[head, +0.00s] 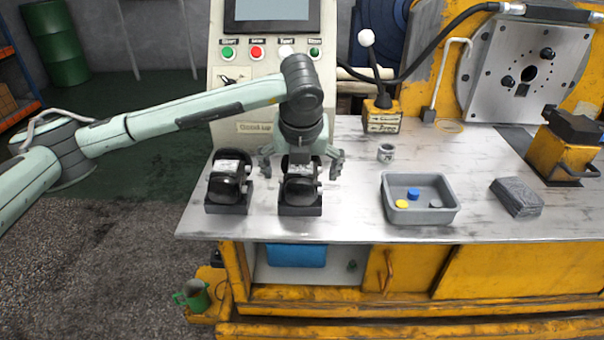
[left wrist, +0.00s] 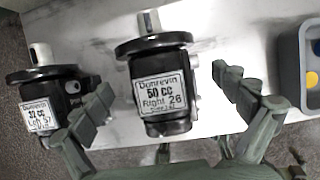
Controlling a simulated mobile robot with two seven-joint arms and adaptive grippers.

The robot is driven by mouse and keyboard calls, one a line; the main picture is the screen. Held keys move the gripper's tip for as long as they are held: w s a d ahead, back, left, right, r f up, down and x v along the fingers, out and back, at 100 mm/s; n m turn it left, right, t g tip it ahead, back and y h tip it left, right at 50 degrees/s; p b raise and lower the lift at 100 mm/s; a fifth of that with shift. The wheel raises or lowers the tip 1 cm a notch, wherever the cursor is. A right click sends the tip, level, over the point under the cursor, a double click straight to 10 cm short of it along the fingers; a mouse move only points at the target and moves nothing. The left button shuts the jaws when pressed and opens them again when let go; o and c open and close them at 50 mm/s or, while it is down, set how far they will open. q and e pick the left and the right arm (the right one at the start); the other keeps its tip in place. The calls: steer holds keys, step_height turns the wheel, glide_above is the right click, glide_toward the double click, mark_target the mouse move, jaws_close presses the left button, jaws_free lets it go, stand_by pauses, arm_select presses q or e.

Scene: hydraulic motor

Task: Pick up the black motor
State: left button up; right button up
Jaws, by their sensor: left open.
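Two black motors stand side by side near the table's front left edge. The right motor (head: 300,190) has a white label reading "50 cc Right 26" in the left wrist view (left wrist: 163,65). The left motor (head: 228,186) has a label that seems to read "Left 37"; it also shows in the left wrist view (left wrist: 68,88). My left gripper (head: 301,168) points down over the right motor. Its fingers are spread to either side of this motor, with no clear contact. One finger reaches into the space between the two motors and overlaps the left motor in the wrist view.
A grey tray (head: 420,216) with small yellow, blue and grey pieces stands to the right. Beyond it lies a grey block (head: 517,197). A small metal cup (head: 386,152) stands behind the tray. The control panel (head: 268,95) rises behind my left gripper.

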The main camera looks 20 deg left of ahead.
arm_select(q)
steer(key=shift+w+f, duration=0.1)
steer(key=shift+f, duration=0.1)
steer(key=c, duration=1.8)
steer(key=shift+w+r, duration=0.1)
steer(key=shift+r, duration=0.05)
steer(key=shift+c, duration=0.9)
steer(key=shift+r, duration=0.1)
arm_select(e)
steer(key=shift+f, duration=0.1)
arm_select(q)
steer(key=shift+r, duration=0.5)
step_height(320, 180, up, 3)
steer(key=s+a+r+b, duration=0.2)
steer(key=s+a+r, duration=0.4)
steer(key=s, duration=0.3)
steer(key=shift+a+r, duration=0.4)
steer(key=shift+a, duration=0.45)
arm_select(e)
steer(key=shift+d+v, duration=0.2)
steer(key=shift+v, duration=0.9)
steer(key=shift+d+v, duration=0.15)
steer(key=shift+v, duration=1)
